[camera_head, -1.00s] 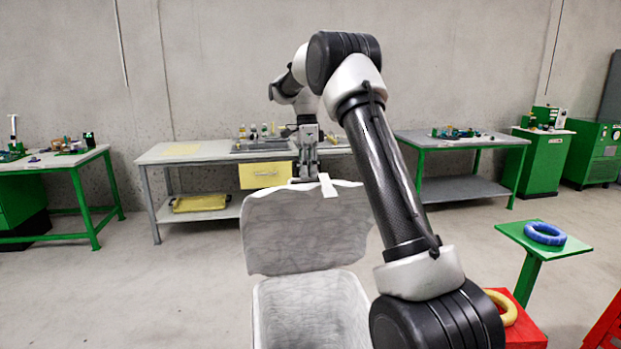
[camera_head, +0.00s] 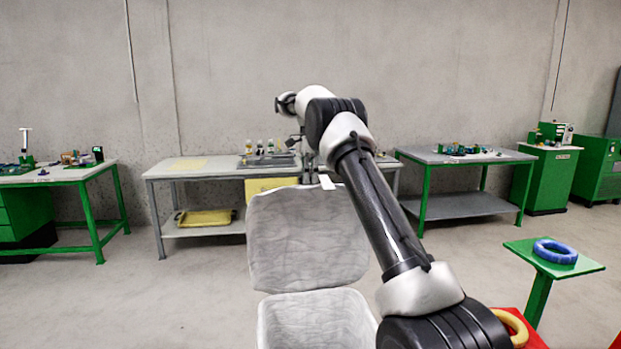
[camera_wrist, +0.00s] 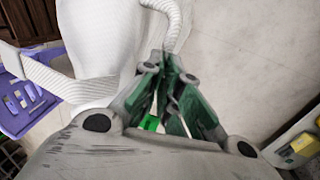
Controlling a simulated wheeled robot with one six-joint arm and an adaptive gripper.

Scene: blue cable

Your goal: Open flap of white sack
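The white sack (camera_head: 312,320) stands open in front of me, with its pale inside facing up. Its flap (camera_head: 305,235) stands raised at the far side of the opening, and a small white tab (camera_head: 326,182) sticks up at its top edge. My gripper (camera_wrist: 168,68) is at the far side of the flap, and the flap hides most of it in the head view. In the wrist view, its green-padded fingers come together at the end of a white strap (camera_wrist: 176,18) and look shut on it. The white sack material (camera_wrist: 95,45) lies left of the fingers.
Behind stands a grey bench (camera_head: 205,172) with a yellow drawer, flanked by green tables (camera_head: 70,172). A blue ring (camera_head: 555,252) lies on a green stand at right, and a yellow ring (camera_head: 515,326) is nearer. A purple crate (camera_wrist: 15,120) shows left in the wrist view.

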